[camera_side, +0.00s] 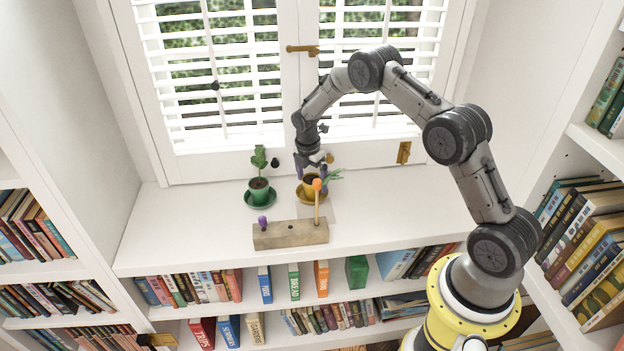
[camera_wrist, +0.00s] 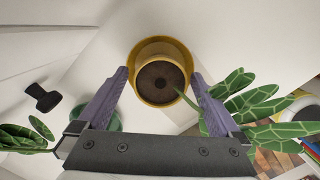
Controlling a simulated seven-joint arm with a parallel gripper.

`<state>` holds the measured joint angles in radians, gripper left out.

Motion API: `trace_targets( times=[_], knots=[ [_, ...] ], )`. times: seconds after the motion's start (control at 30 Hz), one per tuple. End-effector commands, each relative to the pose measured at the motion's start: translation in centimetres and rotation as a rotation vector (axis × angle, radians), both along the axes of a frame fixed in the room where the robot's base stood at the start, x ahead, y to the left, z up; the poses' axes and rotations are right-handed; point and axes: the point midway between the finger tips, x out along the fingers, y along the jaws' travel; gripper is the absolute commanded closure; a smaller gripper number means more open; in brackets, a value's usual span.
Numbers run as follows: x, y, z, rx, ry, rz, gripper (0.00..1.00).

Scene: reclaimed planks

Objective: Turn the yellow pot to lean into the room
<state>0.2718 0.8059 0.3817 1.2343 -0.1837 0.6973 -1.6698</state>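The yellow pot (camera_side: 309,191) stands on a yellow saucer on the white sill, near the window. In the wrist view the pot (camera_wrist: 139,84) shows from above, with dark soil inside. Its plant has broad green leaves (camera_wrist: 262,108) that spread to the right in both views. My gripper (camera_side: 311,172) is over the pot, pointing down. In the wrist view its purple fingers (camera_wrist: 160,73) are apart, one on each side of the pot. I cannot tell whether either finger touches it. The orange-topped stick partly hides the pot in the side view.
A green pot (camera_side: 259,192) with a plant stands on a green saucer to the left. A wooden block (camera_side: 290,235) with a purple-topped peg (camera_side: 262,223) and an orange-topped stick (camera_side: 317,186) lies in front. The sill (camera_side: 400,205) is clear to the right.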

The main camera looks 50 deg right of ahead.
Motion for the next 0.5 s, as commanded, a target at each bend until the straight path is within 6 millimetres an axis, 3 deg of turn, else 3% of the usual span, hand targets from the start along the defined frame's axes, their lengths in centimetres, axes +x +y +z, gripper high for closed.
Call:
trace_targets(
  times=[0.27, 0.5],
  knots=[
    [0.0, 0.2, 1.6, 0.000, -0.001, 0.000, 0.00],
    [0.1, 0.8, 6.7, -0.001, -0.004, 0.000, 0.00]
  ],
)
